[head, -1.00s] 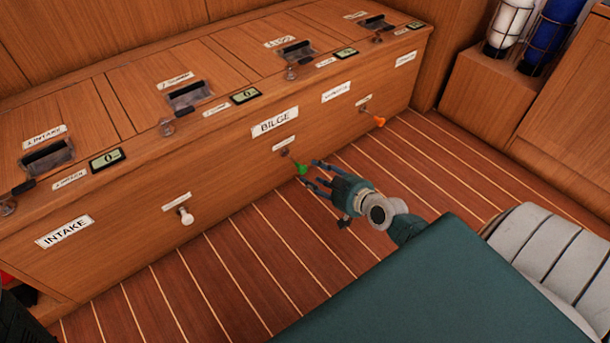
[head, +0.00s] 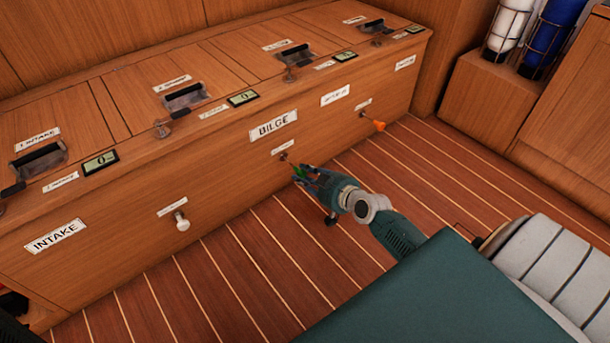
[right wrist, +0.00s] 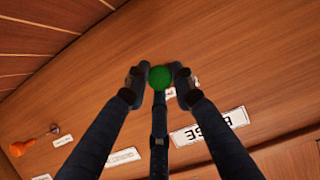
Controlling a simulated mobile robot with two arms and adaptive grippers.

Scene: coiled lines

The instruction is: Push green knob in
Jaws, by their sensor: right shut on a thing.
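The green knob (head: 299,172) sticks out of the front of the wooden cabinet, below the BILGE label (head: 273,125). My right gripper (head: 306,174) is at the knob, with its fingers around it. In the right wrist view the green knob (right wrist: 160,78) shows as a round face between the fingertips, which are shut on it. The fingers hide part of the knob in the head view. The knob's rod shows a little between the cabinet front and the fingers.
A white knob (head: 181,222) and an orange knob (head: 376,125) stick out of the same cabinet front to either side. The striped floor (head: 270,260) before the cabinet is clear. A light cushioned seat (head: 550,260) is at the right.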

